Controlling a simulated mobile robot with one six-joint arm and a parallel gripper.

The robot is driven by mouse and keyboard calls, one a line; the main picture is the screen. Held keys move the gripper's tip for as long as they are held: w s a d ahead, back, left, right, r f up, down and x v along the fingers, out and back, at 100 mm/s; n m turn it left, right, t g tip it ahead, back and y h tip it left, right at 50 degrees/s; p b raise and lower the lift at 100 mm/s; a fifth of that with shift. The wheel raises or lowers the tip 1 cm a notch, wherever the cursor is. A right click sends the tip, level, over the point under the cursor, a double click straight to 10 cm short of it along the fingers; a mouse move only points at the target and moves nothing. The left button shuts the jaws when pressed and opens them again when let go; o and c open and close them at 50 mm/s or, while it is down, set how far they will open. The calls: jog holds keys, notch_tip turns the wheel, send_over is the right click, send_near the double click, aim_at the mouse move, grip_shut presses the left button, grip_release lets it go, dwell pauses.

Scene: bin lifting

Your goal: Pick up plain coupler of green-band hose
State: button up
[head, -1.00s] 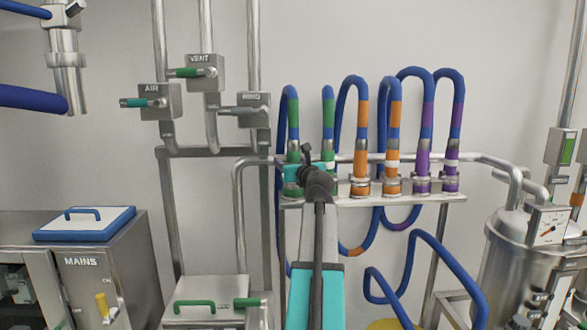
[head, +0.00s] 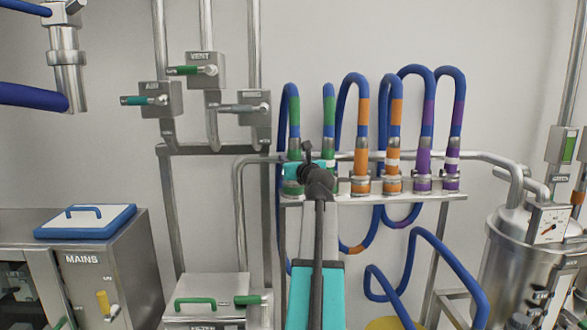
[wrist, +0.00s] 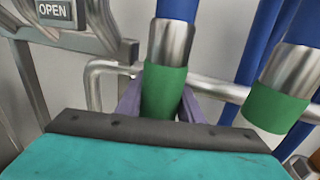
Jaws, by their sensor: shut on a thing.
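The green-band hose is a blue hose whose two ends hang down at the left of the hose rack, at the left green-banded end (head: 293,112) and the right green-banded end (head: 328,112). In the wrist view, one steel coupler (wrist: 173,42) with a green band (wrist: 164,92) stands between the purple fingers of my gripper (wrist: 163,105), which is shut on it. No white ring shows on the visible part. The other green-banded coupler (wrist: 277,108) is to the right, apart from the fingers. In the head view my teal gripper body hides the lower ends.
Orange-banded (head: 361,115) and purple-banded (head: 427,118) hose ends stand close on the right along the steel rack (head: 430,198). Valve boxes (head: 207,70) and pipes are to the left. A steel vessel (head: 510,255) stands at the right.

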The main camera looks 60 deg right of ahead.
jog(key=shift+r, duration=0.15)
notch_tip(320, 180, up, 10)
jog(key=b, duration=0.2)
dwell(0.6)
dwell(0.8)
